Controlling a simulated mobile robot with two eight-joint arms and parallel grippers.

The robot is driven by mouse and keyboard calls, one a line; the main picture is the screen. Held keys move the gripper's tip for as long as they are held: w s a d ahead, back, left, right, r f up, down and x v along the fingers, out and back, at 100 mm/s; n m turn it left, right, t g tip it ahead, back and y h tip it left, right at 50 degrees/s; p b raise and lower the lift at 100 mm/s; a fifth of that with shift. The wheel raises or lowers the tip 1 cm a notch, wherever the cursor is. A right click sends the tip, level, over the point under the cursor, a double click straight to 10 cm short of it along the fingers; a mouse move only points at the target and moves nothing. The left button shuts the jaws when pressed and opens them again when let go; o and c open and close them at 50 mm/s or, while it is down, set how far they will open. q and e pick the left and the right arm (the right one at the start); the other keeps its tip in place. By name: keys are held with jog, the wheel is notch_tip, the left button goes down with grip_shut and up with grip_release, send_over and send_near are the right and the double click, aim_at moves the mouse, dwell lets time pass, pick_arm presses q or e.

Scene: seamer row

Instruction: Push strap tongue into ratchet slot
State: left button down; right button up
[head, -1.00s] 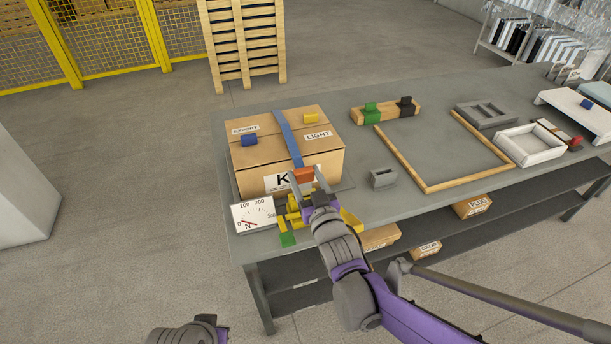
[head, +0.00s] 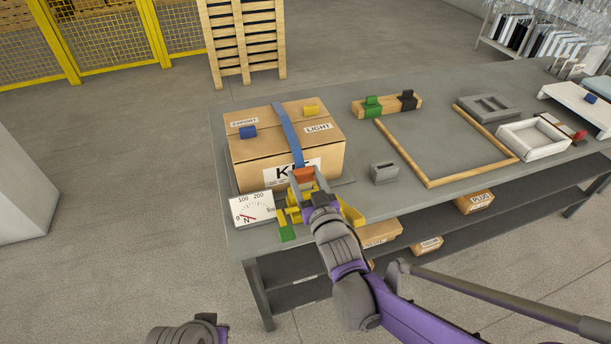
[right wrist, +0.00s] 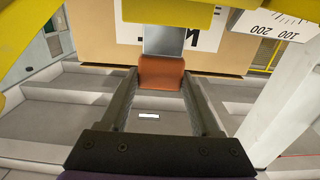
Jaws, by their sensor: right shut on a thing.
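The blue strap (head: 287,131) runs over the top of the carton (head: 240,165) and down its front. Its orange-red tongue (head: 303,174) hangs at the carton's front face. My right gripper (head: 306,182) is shut on the tongue. In the right wrist view the tongue (right wrist: 161,73) sits between the fingertips (right wrist: 162,80), with a grey strip above it. The yellow ratchet parts (head: 351,214) lie around and below the gripper, partly hidden by it; yellow also crosses the top of the wrist view (right wrist: 168,16). The slot cannot be made out.
A dial gauge (head: 252,208) stands left of the ratchet and a green piece (head: 287,233) hangs at the table's front edge. A grey slotted block (head: 384,173) stands to the right. A wooden frame (head: 470,176) encloses bare table (head: 440,140).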

jog(key=shift+f+b, duration=0.55)
jog(key=shift+f, duration=0.35)
jog(key=o, duration=1.5)
jog(key=shift+c, duration=0.2)
jog(key=shift+s, duration=0.1)
jog(key=v, duration=1)
jog(key=shift+s, duration=0.3)
jog(key=shift+d, duration=0.1)
